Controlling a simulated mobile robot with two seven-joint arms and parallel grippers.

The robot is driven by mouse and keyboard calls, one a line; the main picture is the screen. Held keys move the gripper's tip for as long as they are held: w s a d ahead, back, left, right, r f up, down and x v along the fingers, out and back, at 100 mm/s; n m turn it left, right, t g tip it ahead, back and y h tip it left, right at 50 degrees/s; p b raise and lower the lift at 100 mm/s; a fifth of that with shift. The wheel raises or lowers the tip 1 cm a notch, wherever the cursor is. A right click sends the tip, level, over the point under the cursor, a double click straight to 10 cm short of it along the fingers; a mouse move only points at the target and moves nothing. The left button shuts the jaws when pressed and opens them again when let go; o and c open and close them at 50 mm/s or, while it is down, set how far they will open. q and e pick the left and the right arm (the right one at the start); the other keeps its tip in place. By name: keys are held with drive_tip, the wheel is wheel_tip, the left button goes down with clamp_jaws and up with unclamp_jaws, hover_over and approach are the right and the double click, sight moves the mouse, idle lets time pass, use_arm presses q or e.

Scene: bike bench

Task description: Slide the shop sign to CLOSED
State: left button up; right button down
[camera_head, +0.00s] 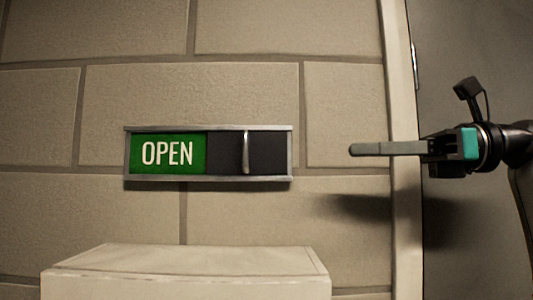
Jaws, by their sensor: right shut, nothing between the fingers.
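The shop sign (208,181) is a wide grey metal frame on the block wall. Its left part shows a green panel (168,153) reading OPEN. Its right part is a dark panel (268,152) with an upright metal handle (245,152) near the dark panel's middle. No CLOSED lettering shows. My right gripper (352,149) is shut and empty. It points left, at about the height of the handle, to the right of the sign and apart from it. My left gripper is not in view.
A pale box-like block (185,262) stands below the sign. A light door frame post (402,200) and a grey door (460,50) are at the right, behind my right arm. The wall between the sign and my gripper is bare.

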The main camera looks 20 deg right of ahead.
use_arm(q)
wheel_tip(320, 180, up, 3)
drive_tip(key=p, duration=0.3)
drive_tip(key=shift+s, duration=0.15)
use_arm(e)
drive_tip(key=x, duration=1.4)
drive_tip(key=shift+s, duration=0.1)
use_arm(q)
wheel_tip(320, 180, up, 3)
drive_tip(key=p, duration=0.2)
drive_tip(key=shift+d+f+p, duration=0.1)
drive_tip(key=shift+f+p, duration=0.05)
drive_tip(key=shift+p, duration=0.15)
use_arm(e)
drive_tip(key=s+a+x, duration=0.1)
drive_tip(key=s+x, duration=0.1)
drive_tip(key=x, duration=1.1)
drive_tip(key=shift+a, duration=0.35)
